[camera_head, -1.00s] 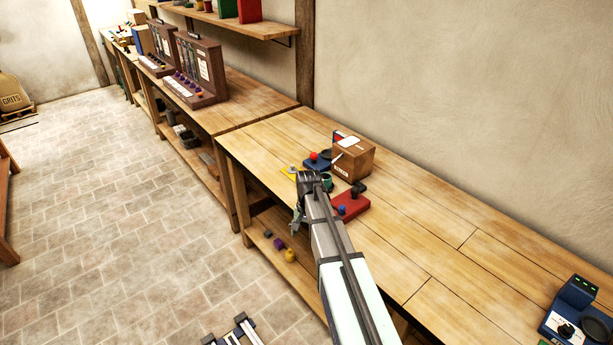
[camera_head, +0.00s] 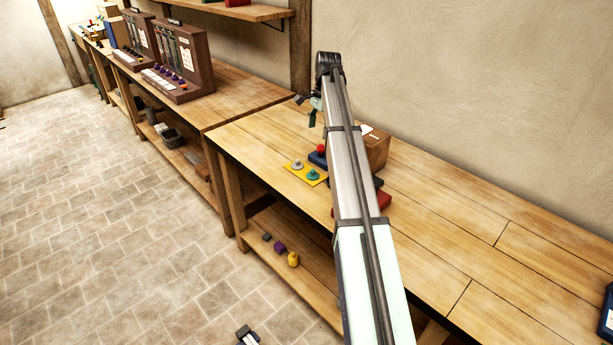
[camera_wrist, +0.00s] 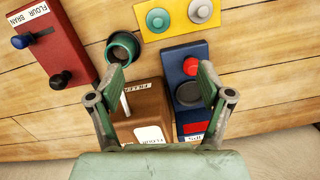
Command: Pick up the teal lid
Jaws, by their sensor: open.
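The teal lid (camera_wrist: 157,20) lies on a yellow plate (camera_wrist: 178,33) at the top of the wrist view, left of a grey lid (camera_wrist: 201,10). In the head view the teal lid (camera_head: 313,174) sits near the bench's front edge, on the yellow plate (camera_head: 296,173). My gripper (camera_wrist: 161,80) is open and empty, fingers apart. In the wrist view the teal lid is beyond the fingertips. In the head view my gripper (camera_head: 307,108) is raised above the bench, apart from the lid.
Close by in the wrist view are a dark green cup (camera_wrist: 122,48), a red box with knobs (camera_wrist: 58,45), a blue box with a red button (camera_wrist: 183,57) and a brown box (camera_wrist: 153,101). A bench (camera_head: 430,215) runs along the wall, with clear wood to the right.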

